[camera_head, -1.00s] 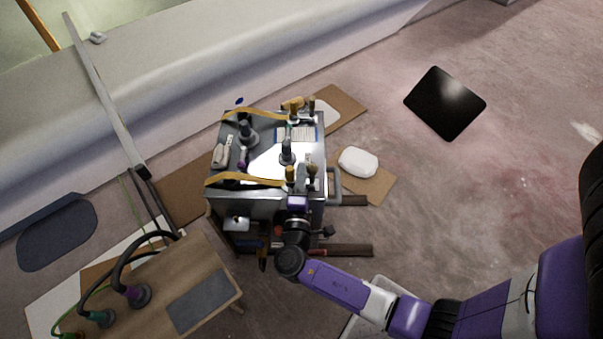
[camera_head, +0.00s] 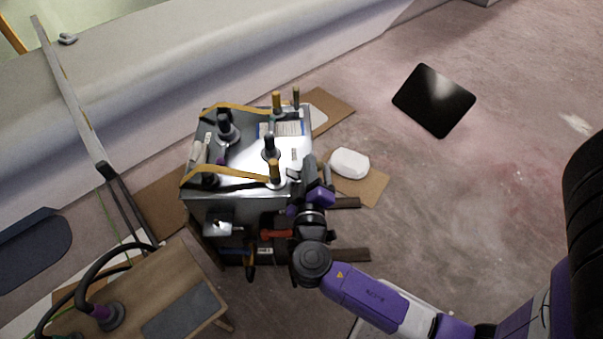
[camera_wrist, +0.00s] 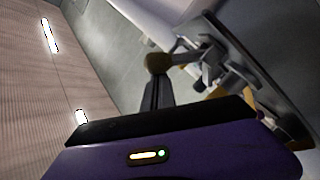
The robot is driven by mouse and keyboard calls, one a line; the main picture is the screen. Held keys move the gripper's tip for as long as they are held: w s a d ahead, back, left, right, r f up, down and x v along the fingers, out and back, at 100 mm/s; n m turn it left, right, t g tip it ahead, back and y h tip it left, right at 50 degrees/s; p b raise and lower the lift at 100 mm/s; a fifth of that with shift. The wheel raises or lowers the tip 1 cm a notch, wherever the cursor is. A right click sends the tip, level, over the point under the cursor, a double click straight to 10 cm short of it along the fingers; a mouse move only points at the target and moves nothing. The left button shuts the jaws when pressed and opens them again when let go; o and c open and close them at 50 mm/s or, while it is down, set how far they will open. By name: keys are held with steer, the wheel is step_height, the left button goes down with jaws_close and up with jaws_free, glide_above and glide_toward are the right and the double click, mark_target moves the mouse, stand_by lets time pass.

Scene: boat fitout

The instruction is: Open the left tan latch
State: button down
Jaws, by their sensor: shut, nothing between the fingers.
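A grey metal box (camera_head: 242,199) carries two tan latches with upright tan handles. The near latch handle (camera_head: 274,171) stands at the box's near right corner, beside a long tan strap (camera_head: 225,173). The far latch handle (camera_head: 277,101) stands at the far right corner. I cannot tell which latch counts as the left one. My gripper (camera_head: 309,166) is shut and empty, just right of the near handle. In the wrist view, its dark fingers (camera_wrist: 156,92) point at an olive-tan knob (camera_wrist: 158,62) on a metal rod and bracket; contact is unclear.
Dark knobs (camera_head: 269,148) stand on the box top. A wooden table (camera_head: 150,291) with cables is at lower left, and a hull-like ledge (camera_head: 250,62) runs behind. A white object (camera_head: 349,163) lies on cardboard to the right, and a black panel (camera_head: 434,100) lies on open floor beyond.

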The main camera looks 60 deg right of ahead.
steer(key=s+f+m+b, duration=0.1)
steer(key=b, duration=0.1)
steer(key=d+f+m+b, duration=0.1)
steer(key=m+b, duration=0.1)
steer(key=b, duration=0.1)
steer(key=shift+s+d+m+b, duration=0.1)
steer(key=shift+s+m+b, duration=0.2)
steer(key=shift+s, duration=0.05)
steer(key=m+b, duration=0.1)
steer(key=b, duration=0.2)
steer(key=s+f+m+b, duration=0.1)
steer(key=m+b, duration=0.1)
steer(key=shift+s+d+f+b, duration=0.1)
steer(key=shift+s+d+b, duration=0.05)
steer(key=shift+d+b, duration=0.25)
steer(key=shift+m, duration=0.4)
steer(key=shift+s+f, duration=0.1)
steer(key=v, duration=0.7)
steer(key=shift+s+a+r, duration=0.2)
steer(key=shift+a+r, duration=0.1)
